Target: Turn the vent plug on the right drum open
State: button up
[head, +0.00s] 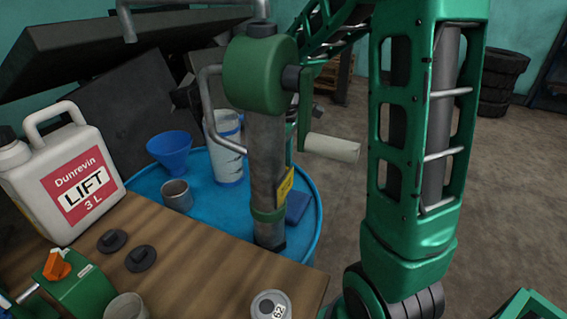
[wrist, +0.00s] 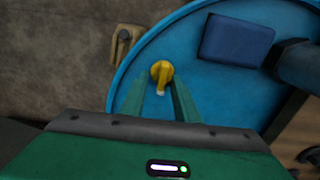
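The blue drum (head: 311,226) shows in the head view behind the wooden bench top, and its lid (wrist: 196,58) fills much of the wrist view. The yellow vent plug (wrist: 162,71) sits on the lid near its rim, with a raised grip and a paler end pointing toward my gripper. My gripper (wrist: 160,87) is open. Its two green fingers stand apart on either side of the plug's lower end, with a gap on each side. I cannot tell how deep the tips reach. The plug and my gripper do not show in the head view.
A blue block (wrist: 236,40) lies on the lid, right of the plug. A green hand pump (head: 262,75) with a crank rises from the drum. A blue funnel (head: 170,150), a metal cup (head: 177,196) and a white jug (head: 65,180) stand left of it.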

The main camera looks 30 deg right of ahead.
notch_tip(320, 180, up, 11)
jog(key=shift+f, duration=0.15)
dwell(0.4)
dwell(0.5)
